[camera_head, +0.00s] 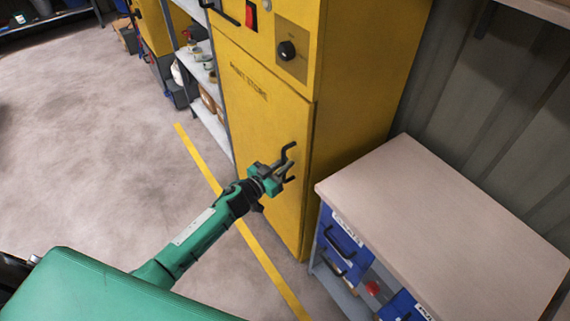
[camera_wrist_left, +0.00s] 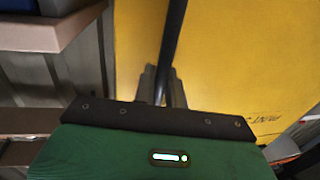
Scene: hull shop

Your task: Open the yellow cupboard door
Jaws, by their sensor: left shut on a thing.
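The yellow cupboard (camera_head: 355,80) stands upright at the centre right of the head view. Its lower yellow door (camera_head: 262,130) looks closed, flush with the frame, with a black bar handle (camera_head: 288,154) near its right edge. My left gripper (camera_head: 284,172) is at that handle, its fingers shut on the bar. In the left wrist view the dark handle bar (camera_wrist_left: 174,45) runs between the two grey fingers (camera_wrist_left: 162,84), with the yellow door (camera_wrist_left: 225,55) behind it. The fingers partly hide the handle. My right gripper is not in view.
A bench (camera_head: 440,205) with a pale top and blue drawers (camera_head: 343,243) stands close to the right of the door. Grey shelves (camera_head: 200,72) with small items stand left of the cupboard. A yellow floor line (camera_head: 262,255) runs past the front. The floor (camera_head: 100,130) at the left is clear.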

